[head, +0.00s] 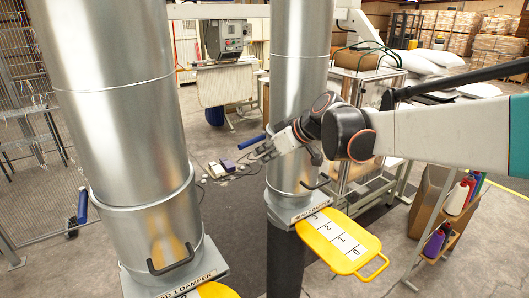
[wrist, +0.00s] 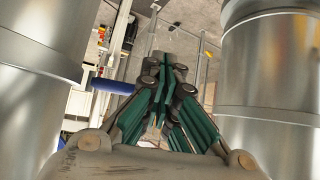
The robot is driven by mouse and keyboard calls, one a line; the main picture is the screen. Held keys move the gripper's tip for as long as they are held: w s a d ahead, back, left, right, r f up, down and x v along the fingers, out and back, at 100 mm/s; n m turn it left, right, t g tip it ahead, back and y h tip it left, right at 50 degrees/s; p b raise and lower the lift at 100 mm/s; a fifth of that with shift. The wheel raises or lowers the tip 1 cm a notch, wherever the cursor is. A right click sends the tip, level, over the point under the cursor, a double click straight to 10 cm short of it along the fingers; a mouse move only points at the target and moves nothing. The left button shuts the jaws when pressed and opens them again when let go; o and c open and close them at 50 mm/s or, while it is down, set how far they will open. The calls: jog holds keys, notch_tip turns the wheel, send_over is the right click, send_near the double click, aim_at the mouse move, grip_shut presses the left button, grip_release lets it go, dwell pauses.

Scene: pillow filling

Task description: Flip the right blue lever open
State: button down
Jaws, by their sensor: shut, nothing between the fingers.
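The right blue lever (head: 252,141) sticks out to the left of the right metal duct (head: 296,90) in the head view. My gripper (head: 262,153) is shut and empty, crossing in front of this duct. Its fingertips are just below and beside the lever; I cannot tell whether they touch. In the wrist view my gripper (wrist: 165,75) has its fingers together, between two metal ducts.
The left duct (head: 115,90) stands nearer, with its own blue lever (head: 83,206) at its left side. A yellow numbered plate (head: 372,243) juts from the right duct below my arm. A cart with thread spools (head: 457,197) stands at the right.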

jog(key=s+f+v, duration=0.1)
jog(key=v, duration=0.9)
jog(key=s+d+f+m+h+b, duration=0.2)
jog(key=s+d+f+b, duration=0.3)
jog(key=f, duration=0.8)
jog(key=s+d+f+m+t+h+b, duration=0.1)
jog(key=s+d+f+m+h+b, duration=0.2)
jog(key=s+f+b, duration=0.9)
jog(key=s+d+f+m+h+b, duration=0.2)
jog(key=s+d+f+m+b, duration=0.3)
jog(key=f, duration=1.1)
jog(key=s+d+b, duration=0.3)
jog(key=b, duration=0.2)
jog(key=shift+s+h+b, duration=0.25)
jog(key=shift+h+b, duration=0.05)
jog(key=shift+h, duration=0.1)
jog(key=shift+f, duration=0.1)
